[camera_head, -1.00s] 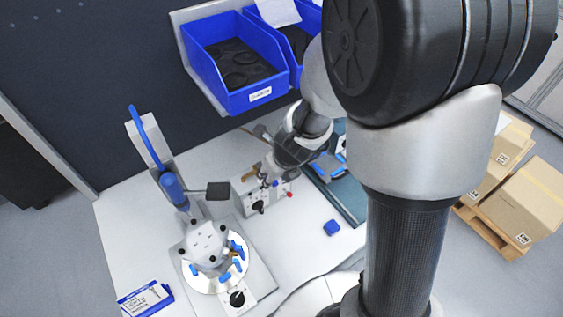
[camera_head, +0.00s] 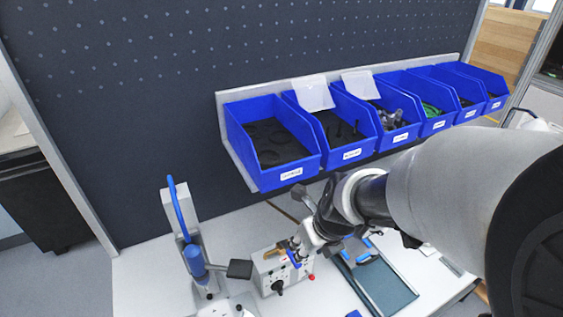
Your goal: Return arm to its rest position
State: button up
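My arm comes in from the right edge, large and close to the camera, and reaches left over the white workbench (camera_head: 150,277). Its wrist ends near a grey control box (camera_head: 283,270) with a black knob and a red button. My gripper is around the wrist's far end, but its fingers cannot be made out against the box. Whether it is open or holds something does not show.
Several blue bins (camera_head: 272,143) with dark parts hang in a row on the dark pegboard (camera_head: 130,90). A press with a blue lever (camera_head: 179,208) stands at the left. A dark tray (camera_head: 385,284) lies right of the box.

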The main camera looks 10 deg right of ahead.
jog(key=s+d+r+n+b, duration=0.1)
jog(key=s+n+b, duration=0.3)
jog(key=n, duration=1.2)
jog(key=s+d+r+n+h+b, duration=0.1)
jog(key=s+n+b, duration=0.3)
jog(key=s+n, duration=0.8)
jog(key=shift+s+r+n, duration=0.4)
jog(key=shift+r+n, duration=0.1)
jog(key=shift+n, duration=1.7)
